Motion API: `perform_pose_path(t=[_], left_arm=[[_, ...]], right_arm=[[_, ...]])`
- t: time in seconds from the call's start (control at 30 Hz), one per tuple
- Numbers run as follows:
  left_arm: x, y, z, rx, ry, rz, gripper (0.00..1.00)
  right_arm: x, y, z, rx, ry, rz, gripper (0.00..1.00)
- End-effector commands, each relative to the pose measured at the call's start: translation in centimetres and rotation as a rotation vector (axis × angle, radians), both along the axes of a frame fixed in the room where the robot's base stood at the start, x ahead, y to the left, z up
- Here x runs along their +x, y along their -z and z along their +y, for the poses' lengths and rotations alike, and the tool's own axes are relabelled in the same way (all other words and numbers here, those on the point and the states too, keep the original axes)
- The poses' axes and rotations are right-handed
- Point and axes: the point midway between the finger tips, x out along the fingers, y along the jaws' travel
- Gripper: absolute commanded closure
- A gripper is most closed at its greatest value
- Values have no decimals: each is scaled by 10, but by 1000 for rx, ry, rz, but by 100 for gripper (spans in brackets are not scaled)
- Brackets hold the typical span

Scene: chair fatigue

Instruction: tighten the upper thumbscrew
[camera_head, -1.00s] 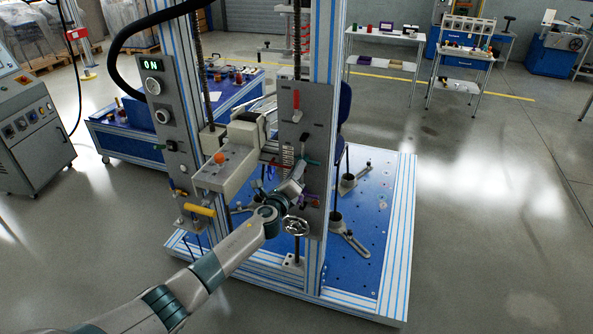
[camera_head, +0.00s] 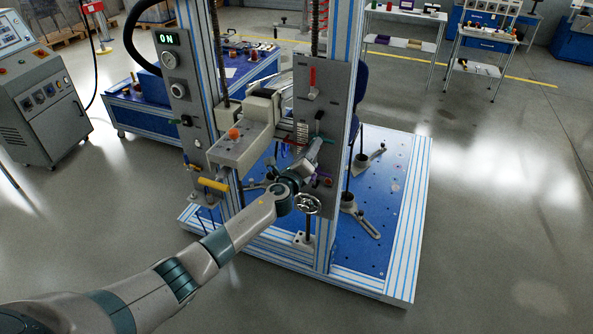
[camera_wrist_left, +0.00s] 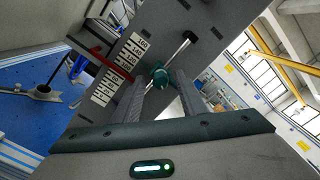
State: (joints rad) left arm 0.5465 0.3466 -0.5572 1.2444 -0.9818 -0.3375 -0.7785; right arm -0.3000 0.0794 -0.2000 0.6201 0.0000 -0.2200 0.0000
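A small green thumbscrew (camera_wrist_left: 160,76) sits on the grey upright plate, beside a scale of white labels. In the left wrist view it shows between the tips of my left gripper's fingers (camera_wrist_left: 161,84). I cannot tell whether the fingers press on it or stand slightly apart. In the head view my left gripper (camera_head: 317,150) reaches up to the grey plate (camera_head: 322,80), and its wrist hides part of the plate. My right gripper is not in view.
A red lever (camera_head: 312,78) is higher on the plate. A handwheel (camera_head: 307,204) is just below my left wrist. A beige block with an orange knob (camera_head: 234,133) and a yellow handle (camera_head: 213,185) lie to the left.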

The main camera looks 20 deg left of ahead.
Motion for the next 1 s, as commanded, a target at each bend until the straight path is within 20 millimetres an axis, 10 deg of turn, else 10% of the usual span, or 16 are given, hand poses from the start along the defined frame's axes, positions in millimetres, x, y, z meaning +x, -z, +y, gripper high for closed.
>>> perform_pose_path(t=[1.0], left_arm=[[-152,3,5,1,2,2,61]], right_arm=[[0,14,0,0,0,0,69]])
